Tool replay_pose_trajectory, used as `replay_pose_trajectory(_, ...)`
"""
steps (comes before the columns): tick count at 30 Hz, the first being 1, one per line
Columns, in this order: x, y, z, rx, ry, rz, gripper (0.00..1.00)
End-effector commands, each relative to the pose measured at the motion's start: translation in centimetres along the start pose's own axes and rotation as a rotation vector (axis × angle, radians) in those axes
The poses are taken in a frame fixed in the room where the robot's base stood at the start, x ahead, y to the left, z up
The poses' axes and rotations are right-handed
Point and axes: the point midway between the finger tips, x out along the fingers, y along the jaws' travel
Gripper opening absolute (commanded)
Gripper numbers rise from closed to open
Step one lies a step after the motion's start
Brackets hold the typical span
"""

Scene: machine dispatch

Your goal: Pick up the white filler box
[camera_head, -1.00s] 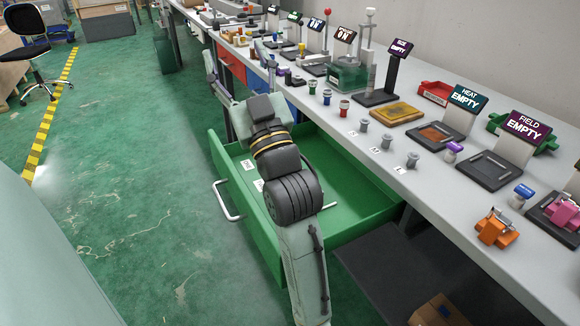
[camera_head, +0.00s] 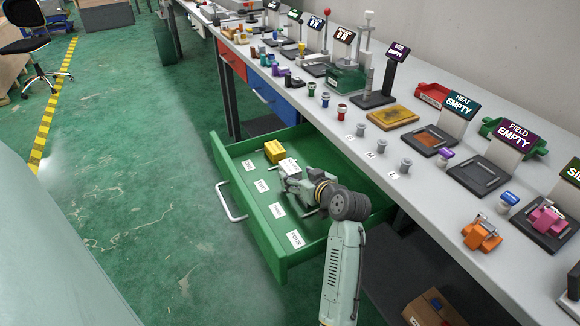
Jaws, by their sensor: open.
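The open green drawer (camera_head: 284,266) under the bench holds a yellow block (camera_head: 275,151) at its far end. A small white shape (camera_head: 288,163), likely the white filler box, shows just right of the yellow block. It is partly hidden by my gripper (camera_head: 284,178), so its outline is unclear. My gripper is low over the drawer, its tips beside or over the white shape. The jaws are open. I cannot tell whether they touch it.
White labels (camera_head: 277,210) lie along the drawer's left side. The drawer's walls and the bench (camera_head: 355,145) edge are close to my arm. Grey knobs (camera_head: 382,146), stands and signs fill the bench top. The green floor (camera_head: 150,200) on the left is clear.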

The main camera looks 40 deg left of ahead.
Motion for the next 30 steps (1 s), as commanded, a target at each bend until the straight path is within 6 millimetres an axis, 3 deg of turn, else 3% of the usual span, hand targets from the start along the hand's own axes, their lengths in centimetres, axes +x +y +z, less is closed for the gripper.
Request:
replay_pose_trajectory(4, 1.17, 0.09, -0.12, -0.001, 0.001, 0.002, 0.61)
replay_pose_trajectory(11, 1.27, 0.10, -0.04, -0.001, 0.002, 0.003, 0.60)
replay_pose_trajectory(30, 1.24, 0.11, -0.06, -0.001, 0.002, 0.003, 0.17)
